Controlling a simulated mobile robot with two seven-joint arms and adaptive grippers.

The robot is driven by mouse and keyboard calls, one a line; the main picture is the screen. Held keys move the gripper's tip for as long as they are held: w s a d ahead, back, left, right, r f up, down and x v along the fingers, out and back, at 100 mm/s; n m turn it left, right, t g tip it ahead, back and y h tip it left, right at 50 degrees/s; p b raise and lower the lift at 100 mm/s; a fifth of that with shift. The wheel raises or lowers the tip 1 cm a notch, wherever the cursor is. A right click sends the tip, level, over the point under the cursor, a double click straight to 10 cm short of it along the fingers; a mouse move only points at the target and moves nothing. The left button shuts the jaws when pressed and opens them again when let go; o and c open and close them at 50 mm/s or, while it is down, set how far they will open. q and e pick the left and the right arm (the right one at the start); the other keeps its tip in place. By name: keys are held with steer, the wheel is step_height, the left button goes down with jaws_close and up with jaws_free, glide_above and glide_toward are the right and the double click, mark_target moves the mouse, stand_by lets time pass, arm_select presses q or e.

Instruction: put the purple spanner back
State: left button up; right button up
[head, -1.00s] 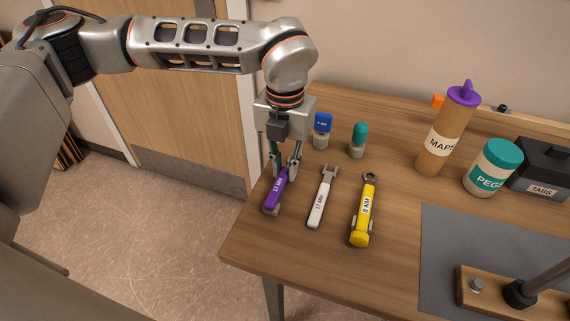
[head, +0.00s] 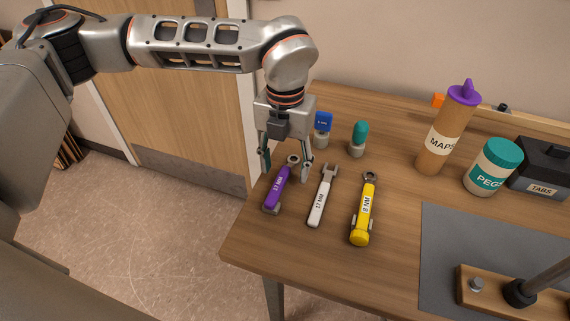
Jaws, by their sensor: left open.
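The purple spanner (head: 277,190) lies at the left edge of the wooden table, its ring end toward the back and its label reading 17 NM. My left gripper (head: 285,172) is open around or just above the spanner's ring end, with a finger on either side. I cannot tell whether the fingers touch it. A white spanner (head: 320,198) labelled 17 NM and a yellow spanner (head: 364,210) labelled 8 NM lie in a row to its right. My right gripper is not in view.
A blue-topped piece (head: 322,127) and a teal-topped piece (head: 358,139) stand behind the spanners. A MAPS tube (head: 444,135), a PEGS jar (head: 493,168) and a TABS box (head: 545,170) stand at the right. A grey mat (head: 445,235) carries a wooden block (head: 500,297).

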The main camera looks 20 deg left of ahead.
arm_select(q)
steer(key=shift+r, duration=0.15)
steer(key=shift+r+p, duration=0.95)
steer(key=shift+r, duration=0.55)
steer(key=shift+r+p, duration=0.75)
steer(key=shift+r, duration=0.65)
